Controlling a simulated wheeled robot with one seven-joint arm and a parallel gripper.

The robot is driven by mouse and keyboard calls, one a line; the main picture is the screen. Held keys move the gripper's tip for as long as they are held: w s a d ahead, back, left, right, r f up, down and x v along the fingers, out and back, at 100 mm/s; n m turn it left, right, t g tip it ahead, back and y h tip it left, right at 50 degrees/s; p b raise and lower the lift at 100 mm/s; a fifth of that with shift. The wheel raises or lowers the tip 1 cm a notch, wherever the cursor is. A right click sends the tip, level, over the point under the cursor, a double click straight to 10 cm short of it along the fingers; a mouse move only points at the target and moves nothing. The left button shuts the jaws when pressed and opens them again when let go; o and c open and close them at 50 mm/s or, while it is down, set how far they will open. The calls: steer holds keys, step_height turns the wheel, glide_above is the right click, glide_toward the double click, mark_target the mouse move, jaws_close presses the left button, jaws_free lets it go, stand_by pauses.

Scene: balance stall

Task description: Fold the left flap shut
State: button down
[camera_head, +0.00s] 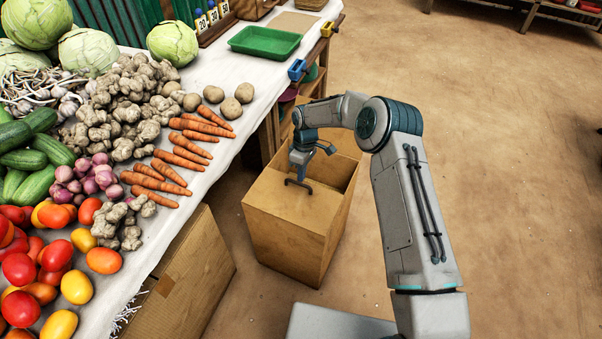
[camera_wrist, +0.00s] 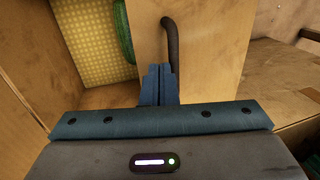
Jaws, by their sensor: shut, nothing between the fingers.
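A wooden box (camera_head: 290,240) stands on the floor beside the stall table. A wooden flap (camera_head: 280,200) with a dark curved handle (camera_head: 299,186) lies over the left part of its top; whether it sits fully flush I cannot tell. The right part of the top is open. My gripper (camera_head: 301,166) is just above and behind the handle. In the wrist view my gripper (camera_wrist: 158,85) is shut and empty, with its blue fingertips close to the flap (camera_wrist: 150,45) and beside the handle (camera_wrist: 171,40). Contact is unclear.
Inside the box, a yellow patterned surface (camera_wrist: 90,40) and part of a green thing (camera_wrist: 125,35) show. The table (camera_head: 235,150) with vegetables and a green tray (camera_head: 265,41) runs along the left. Floor at right is clear.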

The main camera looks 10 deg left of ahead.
steer(key=shift+r, duration=0.7)
steer(key=w+d+r+p, duration=0.1)
steer(key=w+r, duration=0.6)
steer(key=r, duration=0.4)
steer(key=shift+w+d+r, duration=0.25)
steer(key=shift+w, duration=0.1)
